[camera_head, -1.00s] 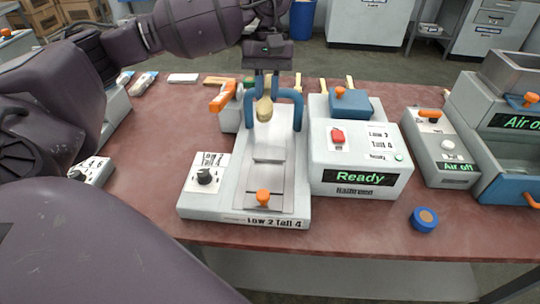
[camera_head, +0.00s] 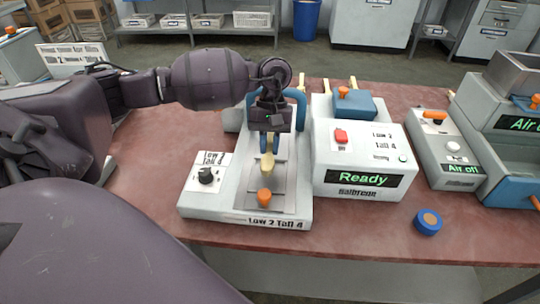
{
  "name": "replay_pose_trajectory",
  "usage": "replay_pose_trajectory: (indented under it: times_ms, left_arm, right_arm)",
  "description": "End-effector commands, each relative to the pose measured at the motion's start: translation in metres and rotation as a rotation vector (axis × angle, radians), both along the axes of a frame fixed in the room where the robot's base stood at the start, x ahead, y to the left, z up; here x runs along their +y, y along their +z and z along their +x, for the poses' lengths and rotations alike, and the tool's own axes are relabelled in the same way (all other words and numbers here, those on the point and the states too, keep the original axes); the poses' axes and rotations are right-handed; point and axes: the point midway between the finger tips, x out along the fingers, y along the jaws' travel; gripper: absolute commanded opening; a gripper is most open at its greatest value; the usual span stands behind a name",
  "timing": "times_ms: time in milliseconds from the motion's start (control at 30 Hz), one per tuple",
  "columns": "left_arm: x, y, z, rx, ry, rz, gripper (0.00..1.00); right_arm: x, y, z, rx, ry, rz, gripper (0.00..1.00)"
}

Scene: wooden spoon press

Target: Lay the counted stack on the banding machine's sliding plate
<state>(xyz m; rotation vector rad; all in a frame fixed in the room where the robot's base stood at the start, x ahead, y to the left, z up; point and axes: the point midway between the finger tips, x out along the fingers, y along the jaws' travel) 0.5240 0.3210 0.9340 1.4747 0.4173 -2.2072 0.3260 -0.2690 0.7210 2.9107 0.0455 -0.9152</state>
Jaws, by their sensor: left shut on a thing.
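The banding machine (camera_head: 205,210) stands in the middle of the table, with a blue arch at its back and a label reading "Low 2 Tall 4" on its front edge. Its grey sliding plate (camera_head: 282,190) has an orange knob (camera_head: 264,197) near the front. My left gripper (camera_head: 267,150) points down over the plate and is shut on the wooden spoon stack (camera_head: 267,164). The stack's pale rounded end shows just behind the knob. The rest of the stack is hidden by the gripper, and I cannot tell whether it touches the plate. My right gripper is not in view.
A control box (camera_head: 360,160) with a green "Ready" display and a red button stands right of the plate. A dial (camera_head: 206,175) is on the left. A blue round item (camera_head: 427,222) lies at the front right. Grey "Air off" units stand farther right.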

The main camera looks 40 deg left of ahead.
Motion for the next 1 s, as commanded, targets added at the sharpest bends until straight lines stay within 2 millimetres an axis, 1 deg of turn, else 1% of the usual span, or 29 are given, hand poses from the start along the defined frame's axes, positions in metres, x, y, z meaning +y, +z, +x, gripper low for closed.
replay_pose_trajectory:
  times_ms: [33, 100, 200, 300, 500, 667, 700, 833, 1000]
  left_arm:
    - [0.0, -0.011, -0.001, 0.005, 0.001, 0.0, 0.0]
    - [0.0, -0.023, -0.001, 0.005, 0.002, -0.001, 0.0]
    - [0.0, -0.036, 0.0, 0.004, 0.0, 0.0, 0.0]
    - [0.0, -0.039, 0.0, 0.001, 0.001, 0.0, 0.0]
    - [0.0, -0.039, 0.0, 0.0, 0.001, 0.0, 0.0]
    - [0.0, -0.044, 0.0, 0.002, 0.001, 0.0, 0.0]
    - [0.0, -0.043, 0.0, 0.002, 0.001, 0.001, 0.23]
    - [0.0, -0.042, 0.0, 0.0, 0.001, 0.0, 0.43]
    - [0.0, -0.042, 0.0, 0.0, 0.001, 0.0, 0.43]
  right_arm:
    - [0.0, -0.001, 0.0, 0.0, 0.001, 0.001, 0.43]
    - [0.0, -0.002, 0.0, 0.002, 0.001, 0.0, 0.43]
    - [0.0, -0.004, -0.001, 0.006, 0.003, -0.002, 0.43]
    - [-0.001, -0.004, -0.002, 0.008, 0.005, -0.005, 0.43]
    - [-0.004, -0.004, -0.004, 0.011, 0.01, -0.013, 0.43]
    - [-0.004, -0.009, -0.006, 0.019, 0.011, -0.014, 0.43]
    - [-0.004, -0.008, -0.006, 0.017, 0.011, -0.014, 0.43]
    - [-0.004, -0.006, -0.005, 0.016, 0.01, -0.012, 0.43]
    - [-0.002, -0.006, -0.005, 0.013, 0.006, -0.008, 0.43]
